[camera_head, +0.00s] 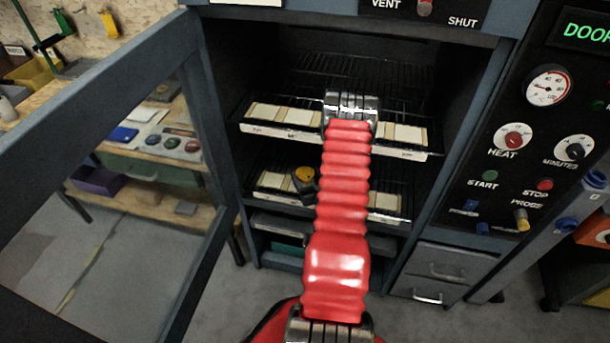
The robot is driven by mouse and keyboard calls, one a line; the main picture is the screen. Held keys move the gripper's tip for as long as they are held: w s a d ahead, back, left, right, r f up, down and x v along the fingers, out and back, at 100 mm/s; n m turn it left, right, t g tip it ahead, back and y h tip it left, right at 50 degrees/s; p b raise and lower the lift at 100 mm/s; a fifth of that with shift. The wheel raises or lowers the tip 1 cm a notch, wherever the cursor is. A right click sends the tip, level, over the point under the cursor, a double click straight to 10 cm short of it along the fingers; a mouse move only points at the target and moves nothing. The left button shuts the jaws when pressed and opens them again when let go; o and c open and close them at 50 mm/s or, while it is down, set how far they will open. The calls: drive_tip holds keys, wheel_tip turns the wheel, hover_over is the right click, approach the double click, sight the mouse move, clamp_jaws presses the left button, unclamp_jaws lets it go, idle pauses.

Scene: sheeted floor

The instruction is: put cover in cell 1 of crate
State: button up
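My red, ribbed arm reaches up the middle of the picture to a metal joint in front of the open cabinet. My gripper's fingers cannot be made out, and no hold on anything shows. Two shelves hold pale-fronted trays with cream panels: an upper tray (270,131) and a lower tray (265,194). My arm hides the middle of both. A small yellow and black object (305,175) shows at the lower tray, just left of my arm; I cannot tell what it is. I cannot pick out the cover, the crate or its cell 1 with certainty.
The glazed cabinet door (100,75) stands open on the left. The control panel (530,140) with a gauge, knobs and buttons is on the right. Wire racks (400,75) cross the cabinet above the upper tray. Drawers (440,270) are below right. Bare floor shows in front.

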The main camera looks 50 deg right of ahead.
sight(308, 178)
drive_tip(key=c, duration=1.1)
drive_tip(key=shift+r, duration=0.2)
drive_tip(key=shift+r, duration=4.85)
